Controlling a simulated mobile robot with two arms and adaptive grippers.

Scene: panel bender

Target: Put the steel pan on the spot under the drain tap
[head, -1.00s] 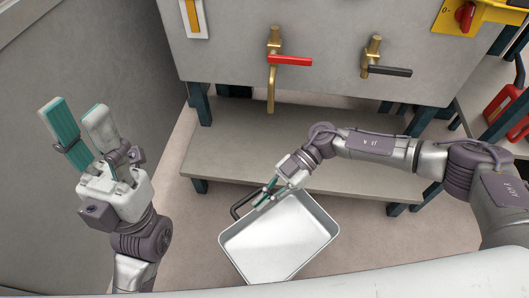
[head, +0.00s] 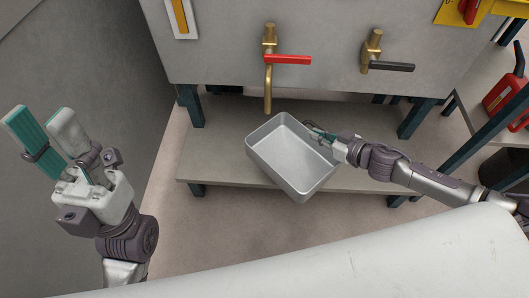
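The steel pan (head: 292,162) is a shallow open tray, empty inside. It overlaps the front of the low grey shelf (head: 225,165) and looks raised and tilted. My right gripper (head: 318,133) is at its upper right edge, shut on the pan's dark handle, partly hidden by the fingers. The brass tap with the red lever (head: 287,59) has a spout (head: 268,95) pointing down, just behind the pan's back corner. A second brass tap has a black lever (head: 390,66). My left gripper (head: 42,128) is open and empty at the left, away from the pan.
The taps are on the front of a grey tank (head: 215,60) above the shelf. Dark table legs (head: 418,118) stand at the shelf's ends. A red can (head: 503,97) is on a rack at the right. The shelf's left part is clear.

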